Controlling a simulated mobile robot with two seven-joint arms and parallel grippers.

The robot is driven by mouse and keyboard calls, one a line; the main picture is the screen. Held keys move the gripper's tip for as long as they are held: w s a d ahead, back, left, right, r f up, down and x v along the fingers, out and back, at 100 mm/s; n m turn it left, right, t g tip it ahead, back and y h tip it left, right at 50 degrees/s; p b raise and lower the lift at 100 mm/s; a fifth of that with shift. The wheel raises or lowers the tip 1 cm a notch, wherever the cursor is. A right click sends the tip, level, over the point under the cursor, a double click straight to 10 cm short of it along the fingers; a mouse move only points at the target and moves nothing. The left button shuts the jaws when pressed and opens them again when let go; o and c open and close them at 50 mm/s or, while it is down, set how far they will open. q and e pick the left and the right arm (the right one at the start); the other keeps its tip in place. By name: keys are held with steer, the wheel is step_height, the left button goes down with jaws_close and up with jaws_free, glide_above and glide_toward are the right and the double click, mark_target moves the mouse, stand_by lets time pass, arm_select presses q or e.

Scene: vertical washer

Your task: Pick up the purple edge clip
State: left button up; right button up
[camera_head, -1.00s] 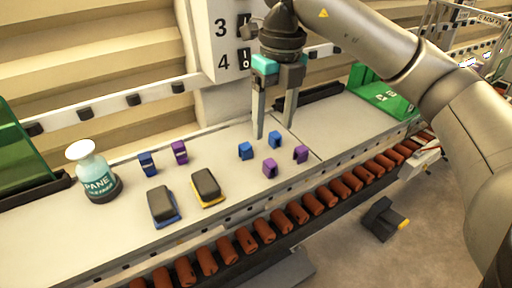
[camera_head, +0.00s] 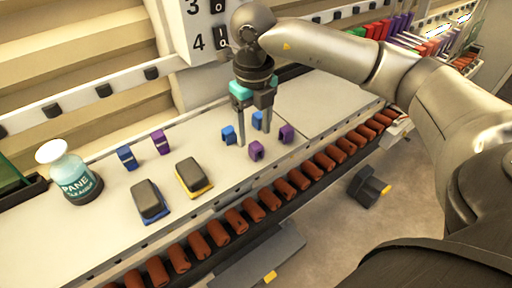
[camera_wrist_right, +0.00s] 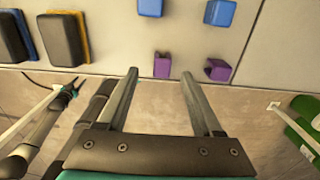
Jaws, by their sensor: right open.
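Purple edge clips lie on the pale worktop: one near my right gripper (camera_head: 256,150), one to its right (camera_head: 286,133), and one farther left (camera_head: 160,142). My right gripper (camera_head: 254,138) is open and empty, fingers pointing down among the right-hand group of clips. In the right wrist view, one purple clip (camera_wrist_right: 162,66) appears between the fingertips (camera_wrist_right: 159,73), and another (camera_wrist_right: 218,70) sits to the right of the right finger. Whether the fingers touch a clip cannot be told. I cannot identify my left gripper in either view.
Blue clips (camera_head: 228,134) (camera_head: 258,120) stand close beside the fingers, and another (camera_head: 127,157) is farther left. Two dark pads, blue-edged (camera_head: 149,201) and yellow-edged (camera_head: 193,177), and a cleaner bottle (camera_head: 69,173) stand left. Brown rollers (camera_head: 235,222) line the front edge.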

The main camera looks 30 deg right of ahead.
mark_target(256, 145)
steer(key=f, duration=0.2)
steer(key=f+p, duration=0.1)
steer(key=f, duration=0.2)
steer(key=shift+s+d, duration=0.15)
steer(key=shift+d, duration=0.05)
steer(key=shift+c, duration=0.3)
jaws_close()
